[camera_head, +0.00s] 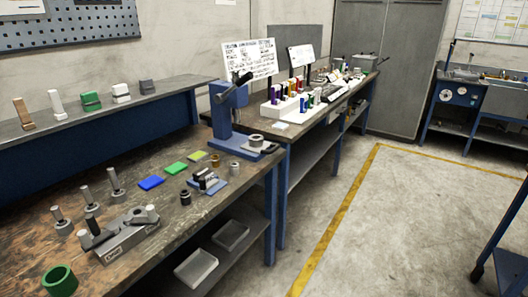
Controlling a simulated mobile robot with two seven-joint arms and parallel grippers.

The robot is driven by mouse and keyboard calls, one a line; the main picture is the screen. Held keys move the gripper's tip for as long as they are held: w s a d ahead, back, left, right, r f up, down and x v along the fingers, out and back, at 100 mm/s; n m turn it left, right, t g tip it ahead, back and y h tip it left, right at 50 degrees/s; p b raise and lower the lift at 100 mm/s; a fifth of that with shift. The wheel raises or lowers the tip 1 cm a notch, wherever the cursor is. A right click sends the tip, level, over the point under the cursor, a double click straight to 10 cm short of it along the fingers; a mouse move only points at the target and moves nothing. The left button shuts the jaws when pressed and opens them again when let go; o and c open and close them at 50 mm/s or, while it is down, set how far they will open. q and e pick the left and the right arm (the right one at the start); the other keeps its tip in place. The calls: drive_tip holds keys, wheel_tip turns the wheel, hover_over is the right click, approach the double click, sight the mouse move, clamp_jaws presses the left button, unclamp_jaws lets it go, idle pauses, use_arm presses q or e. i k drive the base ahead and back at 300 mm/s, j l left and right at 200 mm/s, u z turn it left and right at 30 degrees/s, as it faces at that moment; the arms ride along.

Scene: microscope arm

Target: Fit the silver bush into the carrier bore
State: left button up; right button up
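Neither of my grippers shows in the head view. Several small bushes stand on the workbench: a greyish, silver-looking one (234,169), a brown one (214,160) and a dark one (185,197). At this size I cannot be sure which is the silver bush. A grey metal block (128,243) with a label lies at the front of the bench, with dark parts on top. A light grey ring-shaped part (257,140) sits beside the blue press (228,118). I cannot tell which of these is the carrier, and no bore can be made out clearly.
The wooden bench top (35,245) also bears upright pins on round bases (87,198), a green cup (60,279) and blue (151,183) and green (176,168) pads. A second bench (312,118) stands behind. Open floor (420,215) lies to the right.

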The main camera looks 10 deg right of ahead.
sight(256, 144)
drive_tip(key=i+l, duration=0.25)
drive_tip(key=l, duration=0.2)
drive_tip(key=i+l, duration=0.3)
drive_tip(key=l, duration=0.15)
drive_tip(key=i+l, duration=0.25)
drive_tip(key=l, duration=0.2)
drive_tip(key=u, duration=0.7)
